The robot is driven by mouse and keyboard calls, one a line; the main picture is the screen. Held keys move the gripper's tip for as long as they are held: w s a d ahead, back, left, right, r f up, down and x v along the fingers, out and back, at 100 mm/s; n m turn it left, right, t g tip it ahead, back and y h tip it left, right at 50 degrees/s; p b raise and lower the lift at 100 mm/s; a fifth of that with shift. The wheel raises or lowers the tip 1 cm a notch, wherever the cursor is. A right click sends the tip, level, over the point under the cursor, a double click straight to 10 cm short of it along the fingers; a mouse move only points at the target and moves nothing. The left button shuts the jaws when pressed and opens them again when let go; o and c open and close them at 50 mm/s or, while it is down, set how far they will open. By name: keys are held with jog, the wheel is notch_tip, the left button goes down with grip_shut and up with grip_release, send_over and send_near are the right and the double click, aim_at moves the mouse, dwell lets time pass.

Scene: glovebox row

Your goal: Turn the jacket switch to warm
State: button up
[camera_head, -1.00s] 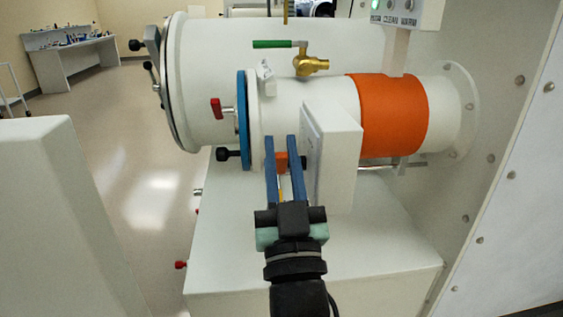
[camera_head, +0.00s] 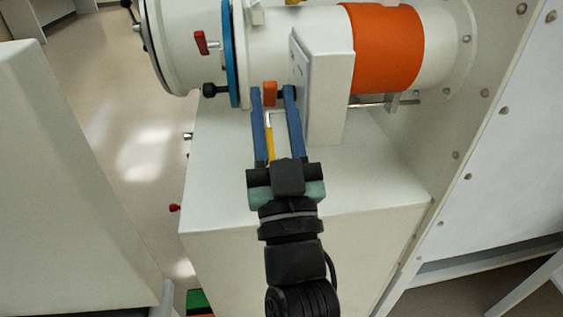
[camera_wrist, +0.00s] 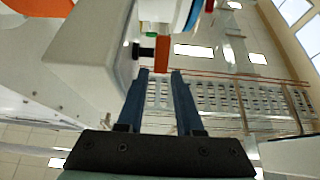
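The jacket switch is an orange knob (camera_head: 269,93) on a short dark shaft at the left face of a white box (camera_head: 328,85). The box stands in front of the white cylinder with the orange jacket (camera_head: 385,48). My gripper (camera_head: 273,92) is open, with its two blue fingers pointing at the knob. In the head view the knob shows between the fingertips. In the wrist view the knob (camera_wrist: 161,54) lies just beyond the fingertips (camera_wrist: 157,74), within the gap. I cannot tell whether a finger touches it. The box's face markings are too oblique to read.
A red handle (camera_head: 201,42) and a black knob (camera_head: 214,90) sit by the blue ring (camera_head: 230,60) to the left. The white cabinet top (camera_head: 220,190) below is clear. A riveted panel (camera_head: 490,130) closes off the right side.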

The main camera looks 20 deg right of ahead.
jog(key=b+v, duration=0.3)
jog(key=v, duration=0.6)
jog(key=shift+s+f, duration=0.15)
dwell(0.4)
jog(key=a+r+n+t+y, duration=0.15)
jog(key=a+r, duration=0.25)
jog(key=r, duration=0.4)
jog(key=a+r+n+t+y, duration=0.1)
jog(key=a+r+y, duration=0.2)
jog(key=a+r, duration=0.35)
jog(key=a+r+n+t+y, duration=0.1)
jog(key=a+r+t+y, duration=0.15)
jog(key=r, duration=0.75)
notch_tip(320, 180, up, 17)
jog(key=p, duration=1.7)
jog(key=shift+s+g+p, duration=0.25)
jog(key=shift+g+p, duration=0.05)
jog(key=shift+g, duration=0.1)
